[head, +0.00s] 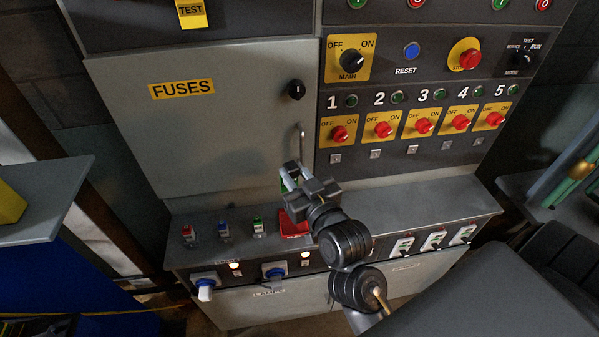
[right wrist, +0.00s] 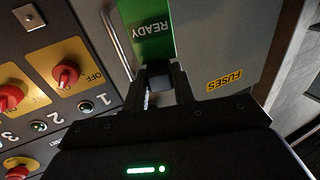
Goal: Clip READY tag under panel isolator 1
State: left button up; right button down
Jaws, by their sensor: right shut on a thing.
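The green READY tag (right wrist: 147,28) is held between the fingers of my right gripper (right wrist: 160,85) in the right wrist view. In the head view only a sliver of the green tag (head: 283,184) shows beside my right gripper (head: 293,174). The gripper is in front of the fuses door, left of and below panel isolator 1 (head: 339,134). Isolator 1 is a red knob on a yellow plate, also seen in the right wrist view (right wrist: 66,74). A small square clip plate (head: 335,158) sits under it, and this plate (right wrist: 29,15) looks bare. My left gripper is not in view.
A metal door handle (head: 301,140) stands out close to the gripper. A red tag (head: 293,225) lies on the ledge (head: 400,203) beneath. Several more isolators (head: 422,126) line up to the right.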

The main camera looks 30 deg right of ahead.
jog(key=shift+w+a, duration=0.25)
jog(key=shift+w, duration=0.05)
pick_arm(q)
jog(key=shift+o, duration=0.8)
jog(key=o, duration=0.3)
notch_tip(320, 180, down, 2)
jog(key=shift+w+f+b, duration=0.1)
jog(key=shift+b, duration=1)
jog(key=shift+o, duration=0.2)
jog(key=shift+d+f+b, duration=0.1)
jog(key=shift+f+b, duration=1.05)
jog(key=shift+b, duration=0.05)
pick_arm(e)
jog(key=s+d+f+m+h, duration=0.1)
jog(key=d+f+m+h, duration=0.1)
jog(key=d+f, duration=0.3)
jog(key=d+f+m+g+h, duration=0.1)
jog(key=d+f+h, duration=0.2)
jog(key=d, duration=0.7)
jog(key=shift+s+f+m+h, duration=0.4)
jog(key=shift+f, duration=0.75)
